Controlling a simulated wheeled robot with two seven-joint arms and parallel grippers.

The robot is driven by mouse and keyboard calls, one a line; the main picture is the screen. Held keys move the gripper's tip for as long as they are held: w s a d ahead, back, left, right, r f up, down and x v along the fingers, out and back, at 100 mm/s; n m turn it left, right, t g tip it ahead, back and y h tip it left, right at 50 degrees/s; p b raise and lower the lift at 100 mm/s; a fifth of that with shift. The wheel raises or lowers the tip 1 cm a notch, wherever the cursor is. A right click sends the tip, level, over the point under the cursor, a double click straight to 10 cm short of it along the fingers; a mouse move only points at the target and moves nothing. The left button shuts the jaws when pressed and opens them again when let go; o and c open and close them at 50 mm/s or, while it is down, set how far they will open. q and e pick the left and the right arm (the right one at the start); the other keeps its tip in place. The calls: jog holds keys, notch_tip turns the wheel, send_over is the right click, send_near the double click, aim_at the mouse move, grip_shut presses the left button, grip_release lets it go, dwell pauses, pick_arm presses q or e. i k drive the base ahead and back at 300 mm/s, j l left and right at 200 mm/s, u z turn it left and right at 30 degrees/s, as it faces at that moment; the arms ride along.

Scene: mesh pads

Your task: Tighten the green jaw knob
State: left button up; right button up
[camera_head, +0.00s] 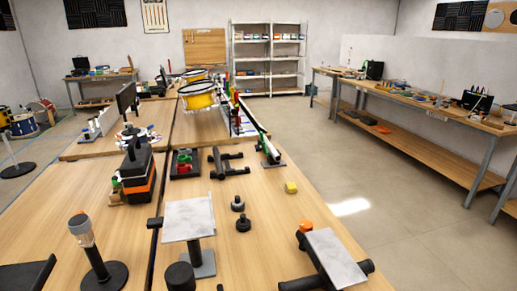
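Two green parts could be the green jaw knob, and I cannot tell which is. One is a small green part (184,157) beside a red one in a black tray (185,171), left of the middle of the near table. The other is a dark green end (273,158) on a white bar device (267,146) at the table's right edge. Both are too small to show any jaw or thread. Neither of my grippers can be made out in the head view.
On the wooden table (125,230) stand a grey plate on a post (188,217), a grey slab with an orange knob (305,226), a yellow block (291,187), a black H-shaped frame (226,161) and an orange-black case (138,172). Bare wood lies around the yellow block.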

aim_at(257, 148)
jog(key=l+z, duration=0.2)
jog(key=z, duration=0.25)
jog(key=l+z, duration=0.2)
jog(key=z, duration=0.25)
jog(key=l+z, duration=0.15)
jog(key=z, duration=0.3)
jog(key=i+l+z, duration=0.45)
jog(key=i+l, duration=0.9)
jog(key=i+u, duration=0.85)
jog(key=i+l+u, duration=0.2)
jog(key=i+u, duration=0.25)
jog(key=i+j+u, duration=0.2)
jog(key=i+u, duration=0.55)
jog(key=i+l+u, duration=0.1)
jog(key=i+u, duration=0.3)
jog(key=i, duration=0.15)
jog(key=i+l+u, duration=0.2)
jog(key=i+u, duration=0.2)
